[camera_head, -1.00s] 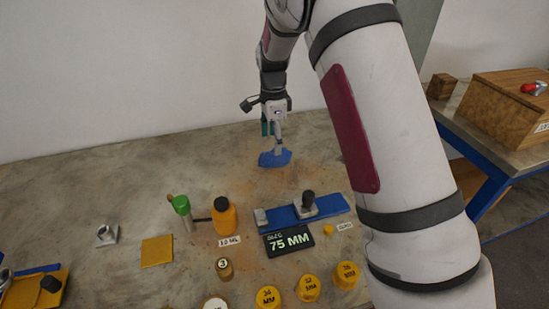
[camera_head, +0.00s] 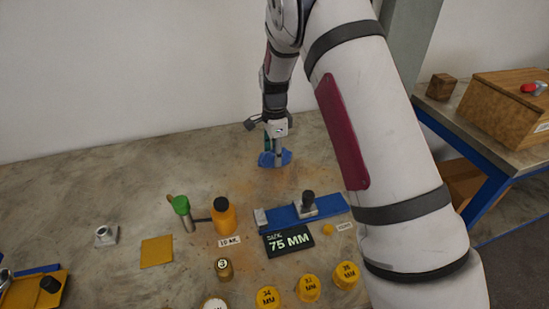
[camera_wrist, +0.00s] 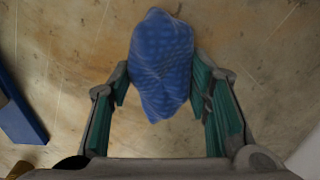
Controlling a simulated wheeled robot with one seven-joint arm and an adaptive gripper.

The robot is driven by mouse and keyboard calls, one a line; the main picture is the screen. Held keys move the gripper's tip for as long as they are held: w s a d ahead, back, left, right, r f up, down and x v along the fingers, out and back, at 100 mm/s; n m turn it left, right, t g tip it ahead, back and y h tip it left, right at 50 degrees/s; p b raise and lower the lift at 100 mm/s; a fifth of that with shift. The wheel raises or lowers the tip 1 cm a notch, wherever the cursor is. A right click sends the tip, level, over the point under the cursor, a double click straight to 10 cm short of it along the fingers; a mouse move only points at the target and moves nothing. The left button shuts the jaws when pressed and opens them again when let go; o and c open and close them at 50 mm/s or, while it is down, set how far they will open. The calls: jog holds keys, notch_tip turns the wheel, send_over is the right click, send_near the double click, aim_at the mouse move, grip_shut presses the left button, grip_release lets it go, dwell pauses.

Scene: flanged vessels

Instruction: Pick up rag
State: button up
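The blue rag (camera_head: 268,160) lies bunched on the table toward the back, directly under my gripper (camera_head: 277,155). In the wrist view, the rag (camera_wrist: 162,65) sits between the two green-padded fingers of my gripper (camera_wrist: 160,80). The fingers are spread wide, one on each side of it. The rag's sides come very close to the finger pads; I cannot tell whether they touch. In the head view, the fingers hide the rag's middle.
A blue rail fixture (camera_head: 330,208) and a 75 MM sign (camera_head: 289,240) are in front of the rag. A green-capped tube (camera_head: 184,212) and an orange bottle (camera_head: 224,218) stand to the front left. Table around the rag is clear.

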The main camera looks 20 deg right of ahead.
jog(key=shift+c, duration=0.6)
notch_tip(320, 180, up, 10)
